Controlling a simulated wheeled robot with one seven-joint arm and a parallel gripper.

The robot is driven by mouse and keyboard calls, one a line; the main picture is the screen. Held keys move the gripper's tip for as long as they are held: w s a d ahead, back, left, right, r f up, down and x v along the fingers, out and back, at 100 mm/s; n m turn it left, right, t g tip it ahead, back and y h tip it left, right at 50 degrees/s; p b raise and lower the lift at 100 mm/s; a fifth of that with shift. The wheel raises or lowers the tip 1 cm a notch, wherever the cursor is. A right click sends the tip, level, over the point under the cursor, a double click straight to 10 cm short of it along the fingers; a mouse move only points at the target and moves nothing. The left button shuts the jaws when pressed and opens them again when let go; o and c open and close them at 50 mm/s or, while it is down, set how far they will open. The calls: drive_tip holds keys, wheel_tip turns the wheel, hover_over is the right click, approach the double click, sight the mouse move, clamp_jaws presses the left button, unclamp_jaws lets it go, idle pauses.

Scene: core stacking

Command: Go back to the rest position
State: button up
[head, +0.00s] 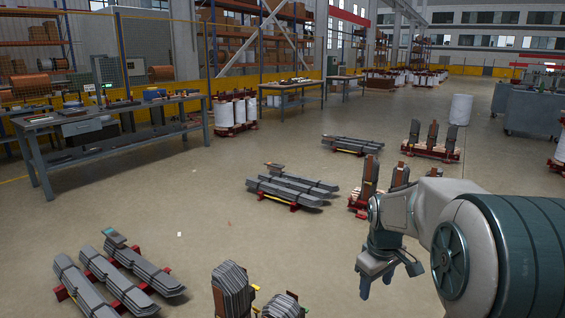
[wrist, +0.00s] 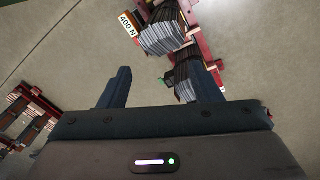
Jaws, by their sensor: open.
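My gripper (head: 377,280) is at the lower right of the head view, pointing down, with my arm reaching in from the right edge. In the wrist view its two fingers (wrist: 168,88) stand wide apart with nothing between them. Beyond the fingers in the wrist view, a stack of grey metal sheets (wrist: 163,38) stands in a red rack (wrist: 192,45) with a "400 N" label (wrist: 128,24). A second grey stack (wrist: 186,92) is partly hidden behind the right finger. In the head view, upright grey stacks (head: 231,290) stand at the bottom edge, left of my gripper.
Long grey sheet stacks lie on red pallets at the lower left (head: 110,275) and centre (head: 290,187). Racks with brown upright pieces (head: 368,182) stand behind my gripper. A workbench (head: 110,125) is at the left. Open floor (head: 200,225) lies between the pallets.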

drive_tip(key=s+a+r+m+p, duration=0.3)
drive_tip(key=s+r+p, duration=0.4)
drive_tip(key=s+r, duration=0.2)
drive_tip(key=s+a+r+m+t+p, duration=0.1)
drive_tip(key=s+a+r+m+p, duration=0.2)
drive_tip(key=s+r+p, duration=0.4)
drive_tip(key=s+a+r, duration=0.1)
drive_tip(key=s+r, duration=0.1)
drive_tip(key=s, duration=0.3)
drive_tip(key=shift+r+t+y+p, duration=0.3)
drive_tip(key=shift+r+p, duration=0.05)
drive_tip(key=shift+r, duration=0.05)
drive_tip(key=shift+a, duration=0.1)
drive_tip(key=c, duration=0.4)
drive_tip(key=shift+c, duration=0.4)
